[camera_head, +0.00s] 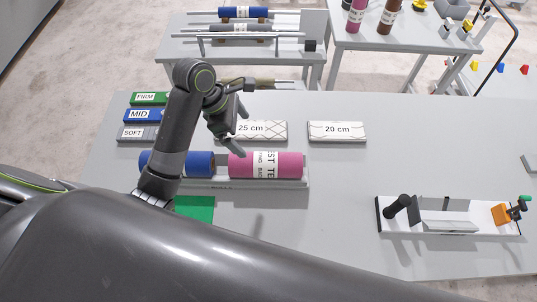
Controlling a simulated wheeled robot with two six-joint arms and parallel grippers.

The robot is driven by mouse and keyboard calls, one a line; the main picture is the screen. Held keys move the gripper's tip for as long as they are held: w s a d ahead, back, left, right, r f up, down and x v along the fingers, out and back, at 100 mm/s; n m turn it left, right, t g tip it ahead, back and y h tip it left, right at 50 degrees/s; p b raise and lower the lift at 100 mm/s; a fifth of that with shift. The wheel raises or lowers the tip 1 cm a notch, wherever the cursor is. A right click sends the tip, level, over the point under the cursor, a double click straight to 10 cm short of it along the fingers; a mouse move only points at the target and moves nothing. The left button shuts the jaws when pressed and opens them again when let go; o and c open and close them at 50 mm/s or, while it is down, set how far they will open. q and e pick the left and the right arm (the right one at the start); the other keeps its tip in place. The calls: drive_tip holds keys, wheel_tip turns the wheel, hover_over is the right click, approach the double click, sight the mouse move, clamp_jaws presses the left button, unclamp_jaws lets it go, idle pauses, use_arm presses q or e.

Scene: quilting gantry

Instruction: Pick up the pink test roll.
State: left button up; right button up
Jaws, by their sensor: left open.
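The pink test roll (290,165) lies on its side in a light grey holder (298,184) on the table, with a white label around its middle. A blue roll (200,163) lies to its left in the same holder, partly hidden by my left arm. My left gripper (242,133) is open and empty. My right gripper is out of view.
Boxes marked FIRM (149,98), MID (143,115) and SOFT (137,133) sit at left. Flat cards marked 25 cm (268,129) and 20 cm (337,131) lie behind the rolls. A fixture (447,226) stands at right. The table between holder and fixture is clear.

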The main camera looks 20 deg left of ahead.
sight(261, 158)
use_arm(q)
drive_tip(key=x, duration=0.1)
drive_tip(key=b+x, duration=0.1)
drive_tip(key=x, duration=0.2)
drive_tip(key=shift+s, duration=0.3)
drive_tip(key=x, duration=0.3)
drive_tip(key=p+x, duration=0.1)
drive_tip(key=x, duration=0.2)
drive_tip(key=shift+w+d+f, duration=0.15)
drive_tip(key=shift+w+f, duration=0.1)
drive_tip(key=shift+f, duration=0.05)
drive_tip(key=x, duration=0.2)
drive_tip(key=p+x, duration=0.1)
drive_tip(key=x, duration=0.1)
drive_tip(key=shift+s+a+f, duration=0.15)
drive_tip(key=shift+s+a, duration=0.05)
drive_tip(key=shift+d+f+p, duration=0.2)
drive_tip(key=shift+f+p, duration=0.1)
drive_tip(key=shift+f, duration=0.4)
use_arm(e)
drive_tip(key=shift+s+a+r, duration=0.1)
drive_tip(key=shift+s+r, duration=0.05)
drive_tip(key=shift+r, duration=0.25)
use_arm(q)
drive_tip(key=shift+w, duration=0.1)
drive_tip(key=c, duration=1.3)
